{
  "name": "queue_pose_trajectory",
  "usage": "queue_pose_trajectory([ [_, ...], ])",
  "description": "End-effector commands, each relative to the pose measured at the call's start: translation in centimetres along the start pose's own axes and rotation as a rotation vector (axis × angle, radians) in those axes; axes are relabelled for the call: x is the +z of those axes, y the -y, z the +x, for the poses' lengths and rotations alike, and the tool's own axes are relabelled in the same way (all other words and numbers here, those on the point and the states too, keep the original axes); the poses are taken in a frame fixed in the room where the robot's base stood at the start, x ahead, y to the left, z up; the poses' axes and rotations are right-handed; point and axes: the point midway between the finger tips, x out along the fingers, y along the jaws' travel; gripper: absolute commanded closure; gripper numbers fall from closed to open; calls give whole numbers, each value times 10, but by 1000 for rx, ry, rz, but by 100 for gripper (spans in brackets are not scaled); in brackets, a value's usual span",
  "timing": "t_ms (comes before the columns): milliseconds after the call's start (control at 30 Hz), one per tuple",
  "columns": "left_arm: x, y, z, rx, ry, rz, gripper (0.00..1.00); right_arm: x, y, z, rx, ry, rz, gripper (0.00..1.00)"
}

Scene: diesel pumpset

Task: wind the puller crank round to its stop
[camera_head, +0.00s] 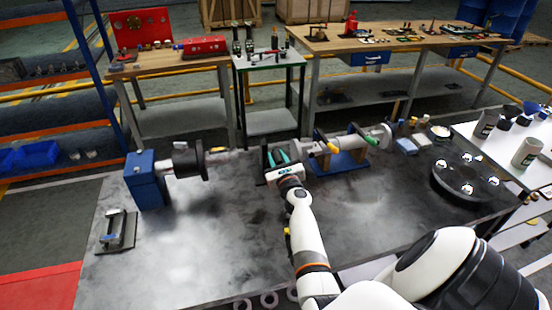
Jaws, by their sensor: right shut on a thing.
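My right gripper (278,158) reaches over the dark metal bench, its teal fingers shut on what appears to be the handle of the puller crank. The grip is small in the view and the fingers hide most of the handle, so the crank's angle cannot be told. Just to the right, a horizontal shaft assembly (345,142) with yellow-orange and green handled parts lies over a blue stand (343,162). To the left, a blue block (147,180) carries a dark flanged cylinder (189,159) whose shaft points toward the gripper. My left gripper is not in view.
A small dark fixture (117,231) sits at the bench's left. A round black plate (465,177) with shiny knobs lies at the right, near a white table (515,158) holding cups. The bench's front left (200,255) is clear. Wooden tables stand behind.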

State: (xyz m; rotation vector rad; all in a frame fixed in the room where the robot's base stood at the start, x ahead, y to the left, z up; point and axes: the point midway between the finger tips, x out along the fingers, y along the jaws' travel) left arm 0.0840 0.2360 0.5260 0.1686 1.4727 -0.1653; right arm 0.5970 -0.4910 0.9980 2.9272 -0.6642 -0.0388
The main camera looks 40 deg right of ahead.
Motion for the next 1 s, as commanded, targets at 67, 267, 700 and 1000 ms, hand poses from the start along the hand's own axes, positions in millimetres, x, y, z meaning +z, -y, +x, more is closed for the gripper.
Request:
queue_pose_trajectory([
  [67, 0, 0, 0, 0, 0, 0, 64, 6, -7, -2, 15, 12, -11, 100],
  [267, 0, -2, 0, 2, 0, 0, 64, 6, -5, -2, 11, 12, -9, 56],
  [700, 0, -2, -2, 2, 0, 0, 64, 4, -2, -8, 5, 8, -4, 56],
  [1000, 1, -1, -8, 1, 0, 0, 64, 5, -2, -65, 6, 11, -5, 56],
])
